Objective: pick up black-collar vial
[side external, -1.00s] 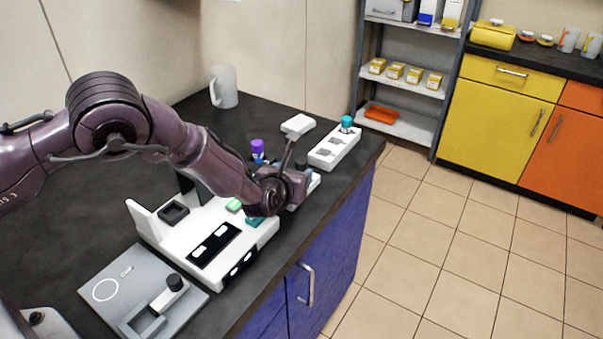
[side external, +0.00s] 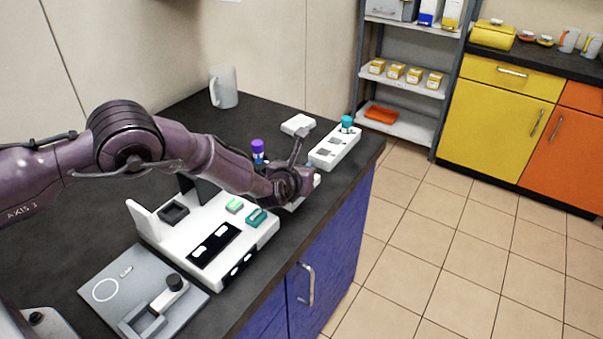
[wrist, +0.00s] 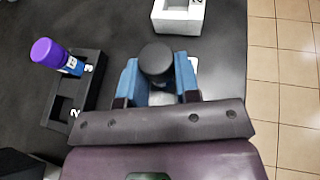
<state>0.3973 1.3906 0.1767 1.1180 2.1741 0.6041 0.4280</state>
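The black-collar vial (wrist: 156,62) shows in the wrist view as a round black top, seen from above. My gripper (wrist: 157,82) has its two blue fingers apart, one on each side of the vial. I see no clear sign that the fingers press on it. The lower part of the vial is mostly hidden by the fingers and the gripper body. In the side external view my gripper (side external: 296,184) is over the right part of the counter, and it hides the vial there.
A purple-capped vial (side external: 258,147) stands in a black rack (wrist: 93,85) left of my gripper. A white rack (side external: 322,158) with a teal-capped vial (side external: 347,123) stands beyond it. A white device (side external: 190,251) is nearer, and the counter's front edge is close on the right.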

